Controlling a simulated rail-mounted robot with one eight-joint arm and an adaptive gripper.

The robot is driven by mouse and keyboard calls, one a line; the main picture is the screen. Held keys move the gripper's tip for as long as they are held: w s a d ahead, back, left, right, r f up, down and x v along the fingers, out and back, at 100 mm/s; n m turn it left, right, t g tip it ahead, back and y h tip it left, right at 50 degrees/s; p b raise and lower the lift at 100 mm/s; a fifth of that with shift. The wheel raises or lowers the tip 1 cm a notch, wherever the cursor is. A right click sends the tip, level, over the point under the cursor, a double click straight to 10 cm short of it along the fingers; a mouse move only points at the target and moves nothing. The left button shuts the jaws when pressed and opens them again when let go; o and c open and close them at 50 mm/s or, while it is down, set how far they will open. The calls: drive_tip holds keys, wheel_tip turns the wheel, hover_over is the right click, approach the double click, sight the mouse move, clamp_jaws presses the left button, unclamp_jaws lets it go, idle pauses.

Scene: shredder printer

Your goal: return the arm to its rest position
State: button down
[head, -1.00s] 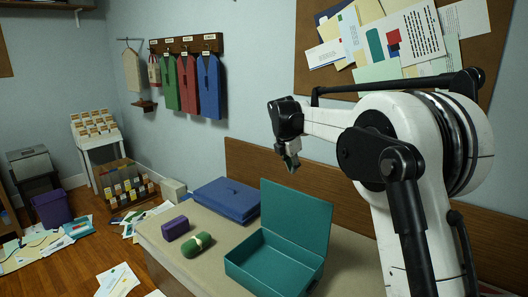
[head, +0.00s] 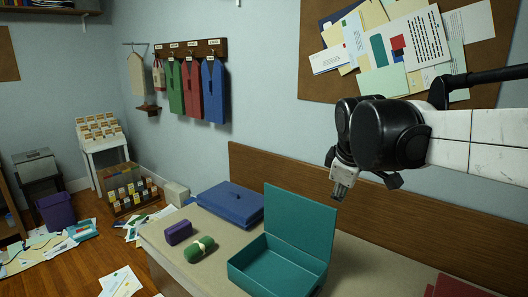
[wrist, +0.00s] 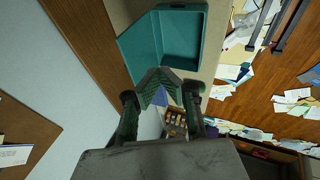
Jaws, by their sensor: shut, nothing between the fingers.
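My gripper (head: 341,190) is in the air above and to the right of the open teal box (head: 270,262) in the head view. Its fingers are shut and hold nothing. In the wrist view the fingertips (wrist: 160,88) meet below the teal box (wrist: 185,35), which looks empty. My arm reaches in from the right edge of the head view, with a pale link and a dark wrist.
A long counter (head: 215,270) holds a blue case (head: 230,203), a purple block (head: 178,232) and a green roll (head: 199,249). A cork board (head: 400,80) hangs on the wall behind my arm. Papers (head: 120,283) lie on the floor at the left.

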drive_tip(key=s+d+f+m, duration=0.1)
drive_tip(key=s+f+m, duration=0.4)
drive_tip(key=s, duration=0.6)
drive_tip(key=s+d+f+m+t, duration=0.1)
drive_tip(key=s+f+m, duration=0.5)
drive_tip(key=s, duration=0.5)
drive_tip(key=shift+t+y, duration=0.3)
drive_tip(key=shift+y, duration=0.1)
